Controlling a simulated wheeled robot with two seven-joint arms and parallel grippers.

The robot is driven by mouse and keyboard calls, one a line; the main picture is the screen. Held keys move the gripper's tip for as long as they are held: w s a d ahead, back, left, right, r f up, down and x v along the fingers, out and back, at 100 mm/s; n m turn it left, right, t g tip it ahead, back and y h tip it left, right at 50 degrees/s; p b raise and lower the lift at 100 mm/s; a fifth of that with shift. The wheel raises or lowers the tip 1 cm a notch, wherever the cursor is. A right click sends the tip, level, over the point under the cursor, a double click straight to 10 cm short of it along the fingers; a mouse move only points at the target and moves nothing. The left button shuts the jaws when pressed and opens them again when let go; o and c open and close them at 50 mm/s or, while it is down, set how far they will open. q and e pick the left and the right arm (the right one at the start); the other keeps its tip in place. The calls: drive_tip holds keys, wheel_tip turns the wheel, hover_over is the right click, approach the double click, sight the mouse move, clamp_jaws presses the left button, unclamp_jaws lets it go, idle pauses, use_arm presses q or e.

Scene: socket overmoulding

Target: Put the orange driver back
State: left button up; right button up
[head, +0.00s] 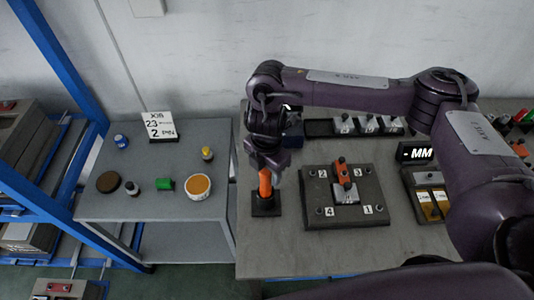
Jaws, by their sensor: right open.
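The orange driver (265,185) stands upright in a dark square stand (265,209) near the left edge of the main table. My right gripper (267,168) points down at the driver's top, with its jaws open. The fingertips are small and dark, so I cannot tell whether they touch the handle. My left gripper is not in view.
Right of the stand lies a dark mould plate (318,218) with numbered corners and an orange-and-black part (342,174) in its middle. Behind are a black tray (319,128) and a display (416,153). A grey side table (120,207) holds small pots.

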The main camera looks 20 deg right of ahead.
wheel_tip(320, 180, up, 10)
drive_tip(key=shift+r, duration=0.25)
drive_tip(key=shift+s+f, duration=0.1)
idle(0.5)
